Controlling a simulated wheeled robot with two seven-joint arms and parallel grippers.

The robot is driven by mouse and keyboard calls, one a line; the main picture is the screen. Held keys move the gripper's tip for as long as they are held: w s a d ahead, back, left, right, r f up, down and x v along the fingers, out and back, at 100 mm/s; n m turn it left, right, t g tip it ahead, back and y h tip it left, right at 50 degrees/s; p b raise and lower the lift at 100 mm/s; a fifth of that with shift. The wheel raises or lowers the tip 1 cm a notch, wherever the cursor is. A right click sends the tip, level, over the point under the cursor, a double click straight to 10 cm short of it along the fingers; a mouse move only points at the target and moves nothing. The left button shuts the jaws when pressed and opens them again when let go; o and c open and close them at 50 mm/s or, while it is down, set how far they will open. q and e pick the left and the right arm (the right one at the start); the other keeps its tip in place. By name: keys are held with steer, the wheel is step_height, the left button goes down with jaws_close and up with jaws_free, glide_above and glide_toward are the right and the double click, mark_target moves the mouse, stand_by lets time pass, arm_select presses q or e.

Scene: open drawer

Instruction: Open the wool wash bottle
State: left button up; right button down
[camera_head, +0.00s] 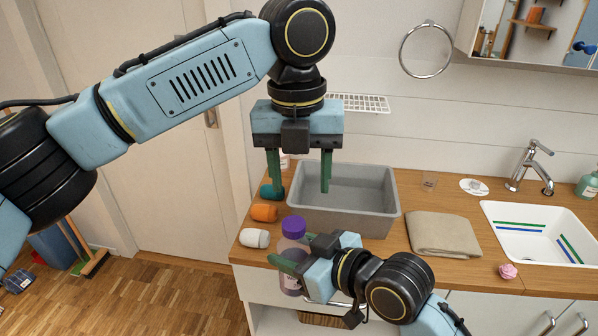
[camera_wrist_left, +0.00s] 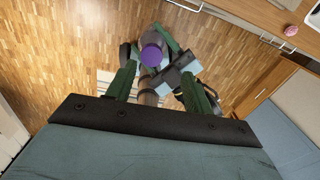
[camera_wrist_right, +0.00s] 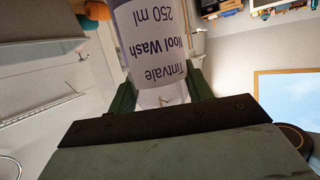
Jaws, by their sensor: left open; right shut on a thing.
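The wool wash bottle (camera_head: 292,251) has a purple cap (camera_head: 294,227) and stands upright in the grip of my right gripper (camera_head: 290,264), in front of the counter's front edge. Its label, reading "Wool Wash 250 ml", fills the top of the right wrist view (camera_wrist_right: 152,45).
A grey basin (camera_head: 375,215) stands on the wooden counter. Orange (camera_head: 264,212), white (camera_head: 255,238) and teal (camera_head: 268,192) items lie to its left. A folded beige towel (camera_head: 443,234) and a white sink (camera_head: 535,232) are to the right. Floor space before the counter is free at left.

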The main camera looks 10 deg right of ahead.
mark_target(299, 222)
arm_select(q)
steer(key=shift+s+a+r+m, duration=0.1)
steer(key=shift+s+r+m, duration=0.1)
steer(key=shift+s+m, duration=0.1)
steer(key=shift+f, duration=0.2)
step_height(299, 222, down, 8)
steer(key=shift+r, duration=0.25)
steer(key=shift+c, duration=0.2)
